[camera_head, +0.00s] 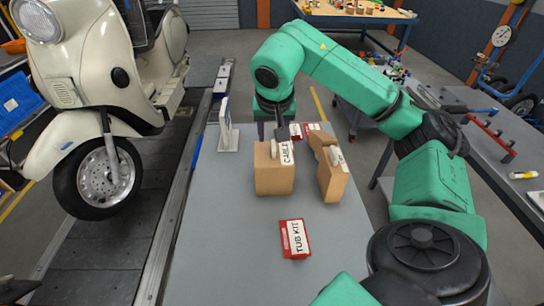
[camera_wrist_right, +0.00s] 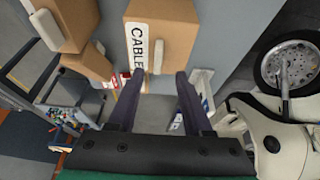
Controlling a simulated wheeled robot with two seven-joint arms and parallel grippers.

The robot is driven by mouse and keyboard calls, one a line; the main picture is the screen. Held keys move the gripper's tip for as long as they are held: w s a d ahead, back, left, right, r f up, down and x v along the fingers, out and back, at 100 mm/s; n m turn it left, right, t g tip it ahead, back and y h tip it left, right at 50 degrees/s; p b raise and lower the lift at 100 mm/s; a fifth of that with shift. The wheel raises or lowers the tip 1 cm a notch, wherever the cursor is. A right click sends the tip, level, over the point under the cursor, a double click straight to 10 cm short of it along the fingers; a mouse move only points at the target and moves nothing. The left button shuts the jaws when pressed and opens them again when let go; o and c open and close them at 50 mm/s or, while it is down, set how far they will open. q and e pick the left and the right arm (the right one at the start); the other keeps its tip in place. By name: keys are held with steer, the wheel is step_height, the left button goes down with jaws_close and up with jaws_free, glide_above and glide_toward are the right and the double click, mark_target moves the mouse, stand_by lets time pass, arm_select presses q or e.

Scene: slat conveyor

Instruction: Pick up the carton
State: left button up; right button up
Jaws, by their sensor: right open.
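A brown carton with a white CABLE label (camera_head: 273,180) stands upright on the grey table (camera_head: 230,250). It shows in the right wrist view (camera_wrist_right: 178,38) just beyond the fingertips. A second brown carton (camera_head: 332,182) with a pale label stands close to its right, turned at an angle. My right gripper (camera_head: 281,133) is at the far side of the CABLE carton, near its top edge. In the wrist view the fingers (camera_wrist_right: 160,76) are apart with nothing held between them. Whether a finger touches the carton I cannot tell. My left gripper is not in view.
A red TUB KIT box (camera_head: 294,239) lies nearer on the table. A white stand (camera_head: 228,128) is at the left edge and small red labelled boxes (camera_head: 313,129) lie behind the cartons.

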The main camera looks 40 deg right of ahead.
mark_target(274, 145)
steer(key=x, duration=0.2)
steer(key=shift+s+d+f+p, duration=0.15)
steer(key=shift+d+f+p, duration=0.05)
steer(key=shift+f+p, duration=0.2)
steer(key=shift+d+f, duration=0.1)
steer(key=shift+f, duration=0.3)
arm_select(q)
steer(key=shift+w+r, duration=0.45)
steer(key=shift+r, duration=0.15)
arm_select(e)
jaws_close()
